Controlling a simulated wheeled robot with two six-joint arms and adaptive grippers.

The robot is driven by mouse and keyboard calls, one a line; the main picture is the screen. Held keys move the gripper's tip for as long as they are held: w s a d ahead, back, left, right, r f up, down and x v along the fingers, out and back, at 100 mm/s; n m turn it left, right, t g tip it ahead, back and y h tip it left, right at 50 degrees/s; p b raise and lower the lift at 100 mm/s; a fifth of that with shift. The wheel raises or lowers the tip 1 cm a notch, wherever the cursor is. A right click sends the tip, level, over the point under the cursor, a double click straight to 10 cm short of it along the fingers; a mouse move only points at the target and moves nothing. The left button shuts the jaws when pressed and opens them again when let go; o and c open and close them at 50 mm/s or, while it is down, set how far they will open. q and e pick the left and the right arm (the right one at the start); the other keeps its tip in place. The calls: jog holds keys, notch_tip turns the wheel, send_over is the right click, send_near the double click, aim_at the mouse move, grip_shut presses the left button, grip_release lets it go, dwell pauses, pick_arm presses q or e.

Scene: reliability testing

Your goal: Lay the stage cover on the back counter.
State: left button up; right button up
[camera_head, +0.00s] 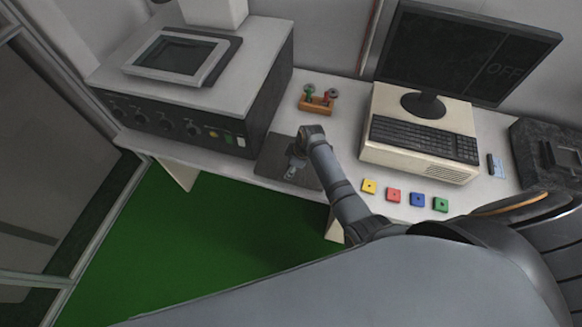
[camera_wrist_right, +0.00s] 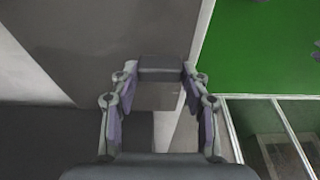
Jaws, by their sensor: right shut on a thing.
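My right gripper (camera_head: 292,171) reaches down over a dark grey flat plate (camera_head: 268,165) at the counter's front edge, beside the large instrument. In the right wrist view my right gripper (camera_wrist_right: 160,76) is shut on a dark grey block-like piece, which I take to be part of the stage cover (camera_wrist_right: 160,62). A broad grey surface (camera_wrist_right: 95,40) lies behind it. I cannot tell whether the held piece is joined to that surface or touches it. The white back counter (camera_head: 345,130) runs behind my arm. My left gripper is not in view.
The dark instrument (camera_head: 200,128) stands left of the plate. A small orange stand (camera_head: 316,104) is behind it. A computer with keyboard (camera_head: 425,140) stands right, with coloured blocks (camera_head: 393,195) in front. Bare counter lies around the orange stand. Green floor (camera_head: 190,245) lies below.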

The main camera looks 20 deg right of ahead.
jog(key=o, duration=1.4)
jog(key=shift+w, duration=0.1)
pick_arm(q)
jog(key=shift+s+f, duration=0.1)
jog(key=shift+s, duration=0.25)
pick_arm(e)
jog(key=shift+f, duration=0.1)
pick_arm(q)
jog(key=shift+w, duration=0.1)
pick_arm(e)
jog(key=shift+r, duration=0.45)
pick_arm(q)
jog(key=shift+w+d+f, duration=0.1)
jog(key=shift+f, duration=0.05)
pick_arm(e)
jog(key=v, duration=1.1)
jog(key=shift+d+r, duration=0.15)
jog(key=shift+r, duration=0.05)
jog(key=shift+f, duration=0.1)
